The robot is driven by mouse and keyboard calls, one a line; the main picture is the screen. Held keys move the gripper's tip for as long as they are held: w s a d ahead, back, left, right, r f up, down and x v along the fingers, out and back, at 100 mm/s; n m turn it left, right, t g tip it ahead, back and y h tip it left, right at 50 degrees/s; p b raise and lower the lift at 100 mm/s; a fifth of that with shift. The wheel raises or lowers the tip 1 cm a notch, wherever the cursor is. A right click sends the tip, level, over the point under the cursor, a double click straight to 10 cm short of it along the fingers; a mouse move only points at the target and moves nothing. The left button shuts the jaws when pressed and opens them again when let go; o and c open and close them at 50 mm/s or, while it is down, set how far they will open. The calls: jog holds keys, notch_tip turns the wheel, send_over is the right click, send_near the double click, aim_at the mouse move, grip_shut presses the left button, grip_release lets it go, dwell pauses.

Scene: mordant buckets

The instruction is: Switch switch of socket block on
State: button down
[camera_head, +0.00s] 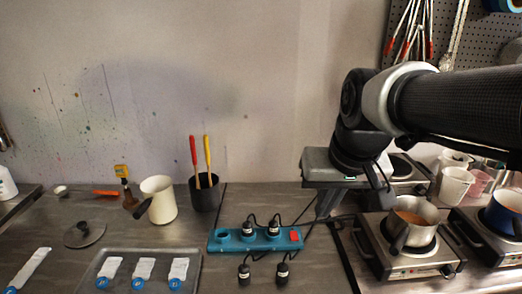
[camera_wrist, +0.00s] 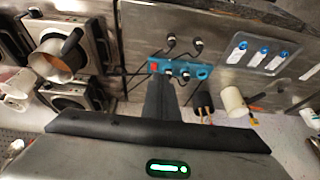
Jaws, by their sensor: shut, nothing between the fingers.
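The teal socket block (camera_head: 262,243) lies on the worktop, with a red switch (camera_head: 295,236) at its right end and two black plugs in its middle sockets. Its left socket looks empty. In the wrist view the socket block (camera_wrist: 192,68) lies beyond my fingers, with the red switch (camera_wrist: 153,66) near the fingertips. Whether the switch is on or off cannot be told. My gripper (camera_head: 322,214) is shut and empty, pointing down just right of the block's switch end. It also shows in the wrist view (camera_wrist: 161,80); contact with the switch cannot be made out.
Hot plates with a steel pot (camera_head: 415,222) and a blue pot (camera_head: 506,212) stand on the right. Black cables run around the block, and two more plugs (camera_head: 282,272) lie before it. A metal tray (camera_head: 190,255), cream jug (camera_head: 158,200) and black tool cup (camera_head: 205,192) are left.

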jog(key=w+f+g+b, duration=0.1)
jog(key=w+f+b, duration=0.1)
jog(key=w+f, duration=0.6)
jog(key=w+f+b, duration=0.2)
jog(key=w+f, duration=0.6)
jog(key=w, duration=0.4)
jog(key=shift+w+g, duration=0.35)
jog(key=shift+g, duration=0.05)
jog(key=b, duration=0.1)
send_over(295, 238)
jog(key=f, duration=1.2)
jog(key=shift+s+f, duration=0.15)
jog(key=shift+s, duration=0.15)
jog(key=shift+f, duration=0.7)
